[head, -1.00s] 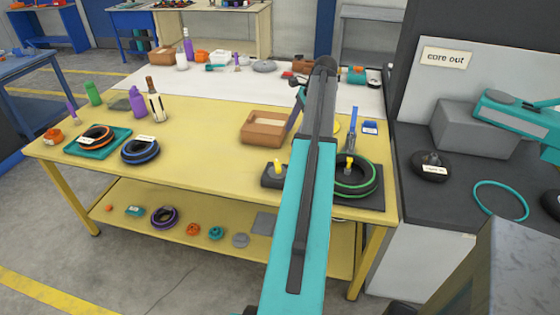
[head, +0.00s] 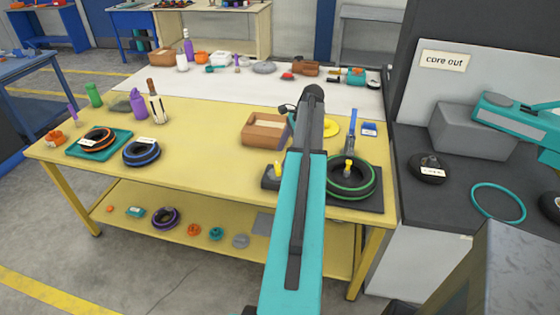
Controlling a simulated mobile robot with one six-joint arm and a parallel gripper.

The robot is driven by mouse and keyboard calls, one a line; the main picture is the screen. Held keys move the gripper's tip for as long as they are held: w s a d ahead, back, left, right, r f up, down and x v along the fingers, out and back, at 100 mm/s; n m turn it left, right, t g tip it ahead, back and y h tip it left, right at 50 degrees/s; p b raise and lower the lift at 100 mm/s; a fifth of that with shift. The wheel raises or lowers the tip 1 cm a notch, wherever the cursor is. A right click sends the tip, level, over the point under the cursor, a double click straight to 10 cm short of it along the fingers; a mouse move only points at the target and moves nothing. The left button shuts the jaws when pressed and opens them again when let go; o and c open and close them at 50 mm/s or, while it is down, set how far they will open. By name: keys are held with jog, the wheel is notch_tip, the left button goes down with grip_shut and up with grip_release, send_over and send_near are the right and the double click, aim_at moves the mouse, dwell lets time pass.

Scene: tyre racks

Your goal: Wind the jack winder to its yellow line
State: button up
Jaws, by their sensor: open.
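On the yellow bench, a dark block with a yellow upright knob (head: 275,172) stands just left of my arm and is partly covered by it. To the right of my arm, a black tyre with a green stripe (head: 364,189) lies on a dark plate (head: 372,203), with a yellow-topped post (head: 348,166) inside it. I cannot tell for sure which of these is the jack winder, and no yellow line can be made out. My arm reaches over the bench between them. My gripper is hidden behind the arm, so its jaws do not show.
A brown open box (head: 262,130), a yellow disc (head: 331,127) and a blue upright tool (head: 353,125) stand close behind. Tyres (head: 140,152) and bottles (head: 156,104) sit at the left. A dark counter (head: 455,195) is on the right. The bench's middle is clear.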

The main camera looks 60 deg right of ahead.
aim_at(277, 166)
jog(key=shift+p+x, duration=0.55)
jog(key=shift+x, duration=2.1)
jog(key=shift+c, duration=0.2)
jog(key=c, duration=1)
